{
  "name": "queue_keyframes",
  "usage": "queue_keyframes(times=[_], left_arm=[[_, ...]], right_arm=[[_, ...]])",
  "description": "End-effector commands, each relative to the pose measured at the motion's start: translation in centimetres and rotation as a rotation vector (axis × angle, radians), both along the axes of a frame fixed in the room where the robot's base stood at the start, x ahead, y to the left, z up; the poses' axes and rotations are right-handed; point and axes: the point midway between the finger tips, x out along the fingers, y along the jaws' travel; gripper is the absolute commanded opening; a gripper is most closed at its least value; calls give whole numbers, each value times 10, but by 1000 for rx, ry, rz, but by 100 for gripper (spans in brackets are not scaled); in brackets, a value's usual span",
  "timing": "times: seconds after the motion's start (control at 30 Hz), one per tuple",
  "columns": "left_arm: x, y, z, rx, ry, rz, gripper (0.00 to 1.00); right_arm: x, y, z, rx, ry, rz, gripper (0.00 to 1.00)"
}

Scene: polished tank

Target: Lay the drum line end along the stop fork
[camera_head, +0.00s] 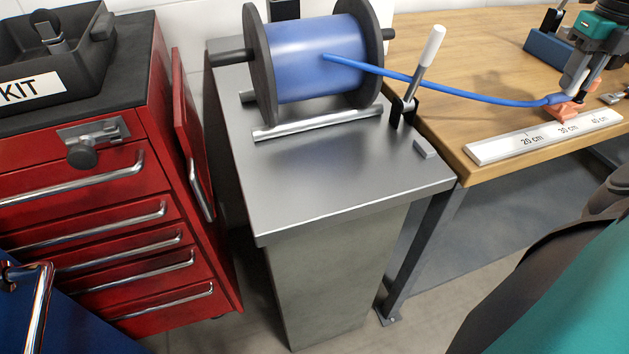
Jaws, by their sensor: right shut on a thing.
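The drum (318,60), wound with blue line, sits on its side between dark flanges on a steel-topped stand. The blue drum line (440,87) runs off the drum to the right, past a white-handled lever, and over the wooden bench. My right gripper (562,98) is shut on the line near its end, low over the bench. A salmon-orange piece (564,113), which looks like the stop fork, is right below the gripper beside the ruler. The gripper partly hides it, and I cannot tell whether the line touches it. My left gripper is not in view.
The white-handled lever (425,55) stands upright at the stand's right edge. A ruler strip (500,147) lies along the wooden bench's front edge. A blue block (549,48) is behind. A red tool cabinet (70,205) stands left.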

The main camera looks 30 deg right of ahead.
Motion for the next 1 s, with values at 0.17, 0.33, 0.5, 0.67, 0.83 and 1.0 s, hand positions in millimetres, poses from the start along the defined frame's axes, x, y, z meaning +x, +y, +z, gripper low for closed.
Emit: queue_keyframes(times=[0.17,0.33,0.5,0.67,0.83,1.0], left_arm=[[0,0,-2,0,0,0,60],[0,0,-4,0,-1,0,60],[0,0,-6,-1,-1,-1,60],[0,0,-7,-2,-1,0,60],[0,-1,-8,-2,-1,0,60],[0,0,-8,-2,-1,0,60]], right_arm=[[0,0,-3,0,0,0,0],[0,0,-6,0,0,0,0],[0,0,-8,0,0,0,0],[0,0,-11,0,0,0,0],[0,0,-11,0,0,0,35],[0,0,-11,0,0,0,51]])
